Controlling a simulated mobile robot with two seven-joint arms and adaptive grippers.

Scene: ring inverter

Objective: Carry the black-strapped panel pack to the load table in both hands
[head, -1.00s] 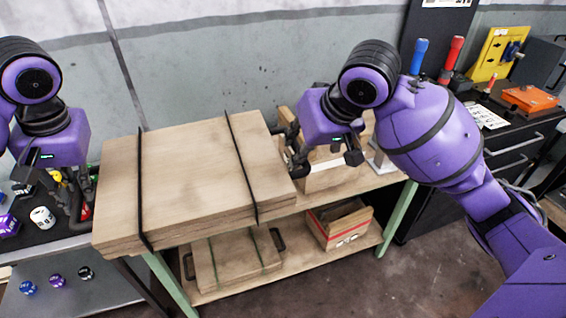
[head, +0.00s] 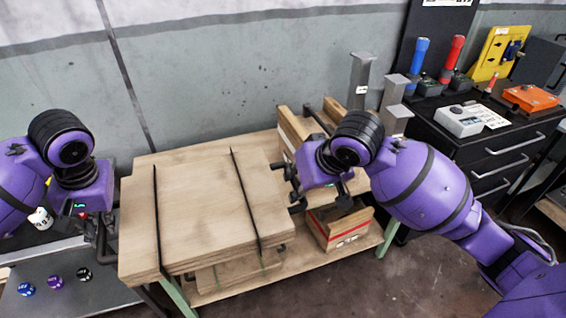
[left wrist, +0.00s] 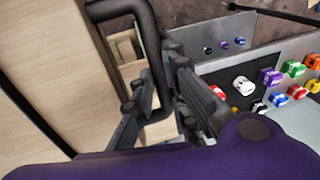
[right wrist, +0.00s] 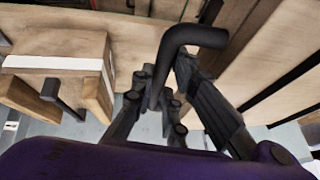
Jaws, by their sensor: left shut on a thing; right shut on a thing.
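The black-strapped panel pack (head: 200,210) is a stack of pale wood boards with two black straps, level at centre-left in the head view. My left gripper (head: 104,232) is at its left end, shut on a black bar handle (left wrist: 150,50). My right gripper (head: 290,184) is at its right end, shut on the other black handle (right wrist: 190,38). The pack's side fills the left of the left wrist view (left wrist: 45,75). The pack covers much of the wooden bench with green legs (head: 370,238); I cannot tell whether they touch.
Behind my right gripper stand wooden crate pieces (head: 292,128) and grey metal posts (head: 361,75). A box with a red stripe (head: 340,228) is on the lower shelf, beside another pack (head: 235,272). A black drawer cabinet (head: 490,150) stands right; a grey tray with small coloured items (head: 55,283) lies left.

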